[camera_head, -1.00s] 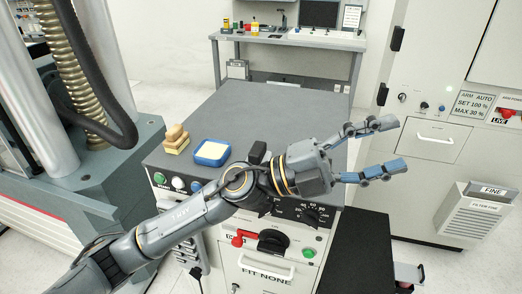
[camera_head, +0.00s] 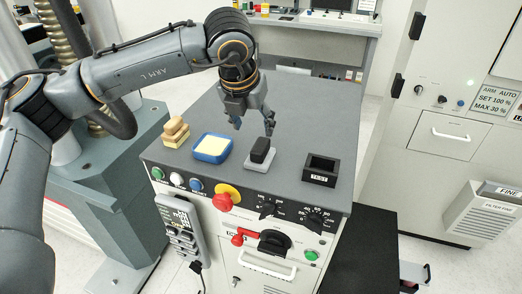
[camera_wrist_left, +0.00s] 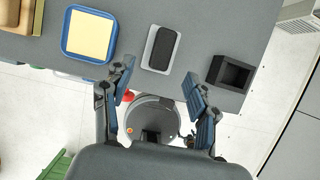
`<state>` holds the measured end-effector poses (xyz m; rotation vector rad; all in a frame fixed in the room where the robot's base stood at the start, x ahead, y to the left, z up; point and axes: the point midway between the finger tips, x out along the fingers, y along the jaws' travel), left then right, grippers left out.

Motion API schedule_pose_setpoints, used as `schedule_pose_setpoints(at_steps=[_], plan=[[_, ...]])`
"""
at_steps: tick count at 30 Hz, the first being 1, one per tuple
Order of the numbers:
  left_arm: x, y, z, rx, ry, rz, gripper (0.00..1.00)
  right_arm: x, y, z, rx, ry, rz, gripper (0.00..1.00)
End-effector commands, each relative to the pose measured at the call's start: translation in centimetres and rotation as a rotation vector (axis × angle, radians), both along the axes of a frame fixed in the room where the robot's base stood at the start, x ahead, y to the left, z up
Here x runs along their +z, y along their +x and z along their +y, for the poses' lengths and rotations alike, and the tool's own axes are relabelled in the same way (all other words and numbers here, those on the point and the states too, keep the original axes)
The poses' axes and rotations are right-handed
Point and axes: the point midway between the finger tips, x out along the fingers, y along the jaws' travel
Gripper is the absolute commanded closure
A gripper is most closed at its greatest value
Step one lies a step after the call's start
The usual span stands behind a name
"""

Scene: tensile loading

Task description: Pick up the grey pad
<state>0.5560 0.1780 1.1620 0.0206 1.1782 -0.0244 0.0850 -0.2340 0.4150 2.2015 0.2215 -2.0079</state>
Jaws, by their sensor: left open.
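A dark grey pad (camera_head: 262,148) sits on a light grey base (camera_head: 257,167) on the bench top, just right of a blue tray. My left gripper (camera_head: 253,129) points down above and just behind the pad in the head view, fingers apart and empty. In the left wrist view its open fingers (camera_wrist_left: 158,76) lie either side of the pad's near end in the picture. No contact with the pad shows. My right gripper is not in view.
A blue tray (camera_head: 198,155) with a yellow pad is left of the base, and stacked tan blocks (camera_head: 175,130) stand farther left. A black open box (camera_head: 322,163) marked TEST is at right. Knobs and a red-yellow button line the bench front. The bench top (camera_head: 300,110) behind is clear.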

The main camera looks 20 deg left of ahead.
Motion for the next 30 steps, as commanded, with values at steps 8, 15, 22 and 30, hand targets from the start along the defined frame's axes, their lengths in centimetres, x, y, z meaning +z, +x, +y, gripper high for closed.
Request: schedule_pose_setpoints(at_steps=[8,15,22,30], plan=[[-3.8,1.6,-0.1,-0.003,-0.001,0.0,0.42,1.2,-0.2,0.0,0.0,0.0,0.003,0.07],[-5.5,2.5,-0.4,-0.004,0.0,0.004,0.42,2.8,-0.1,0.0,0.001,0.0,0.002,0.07],[-8.4,3.8,-0.6,-0.005,-0.004,0.001,0.42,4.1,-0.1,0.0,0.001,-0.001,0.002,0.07],[-9.0,3.9,-0.7,-0.006,-0.005,0.0,0.42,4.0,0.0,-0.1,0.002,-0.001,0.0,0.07]])
